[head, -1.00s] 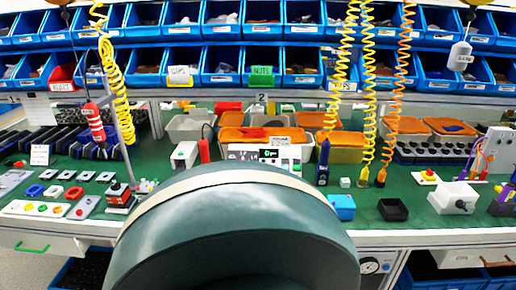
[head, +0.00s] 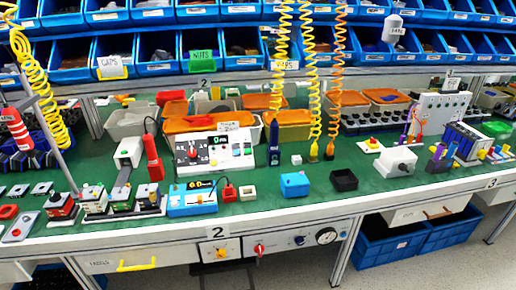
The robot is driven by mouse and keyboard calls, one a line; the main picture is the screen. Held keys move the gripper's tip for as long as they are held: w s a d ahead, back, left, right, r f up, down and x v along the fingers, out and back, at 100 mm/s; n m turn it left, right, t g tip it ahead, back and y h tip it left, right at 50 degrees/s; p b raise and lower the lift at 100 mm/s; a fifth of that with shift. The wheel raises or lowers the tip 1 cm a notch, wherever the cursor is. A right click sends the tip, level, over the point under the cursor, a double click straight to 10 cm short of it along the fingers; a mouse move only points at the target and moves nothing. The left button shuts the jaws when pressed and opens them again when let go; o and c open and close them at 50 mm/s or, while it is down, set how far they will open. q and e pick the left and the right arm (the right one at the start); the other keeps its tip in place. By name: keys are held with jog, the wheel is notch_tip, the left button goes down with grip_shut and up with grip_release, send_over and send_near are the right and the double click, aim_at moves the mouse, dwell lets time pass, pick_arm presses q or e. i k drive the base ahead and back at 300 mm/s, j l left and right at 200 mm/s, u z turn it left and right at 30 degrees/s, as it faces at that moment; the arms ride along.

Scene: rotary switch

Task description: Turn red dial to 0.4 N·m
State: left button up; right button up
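A white panel box (head: 217,152) stands on the green bench, left of the middle. I cannot tell which is the task's red dial, and no N·m scale is readable. Neither of my grippers is in view.
A blue device (head: 192,199) and small switch units (head: 122,198) stand in front of the panel box. Coiled yellow and orange cables hang over the bench (head: 240,218). A drawer with a yellow handle (head: 137,265) is below left. The front strip is mostly clear.

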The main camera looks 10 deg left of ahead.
aim_at(192, 153)
jog(key=u, duration=0.7)
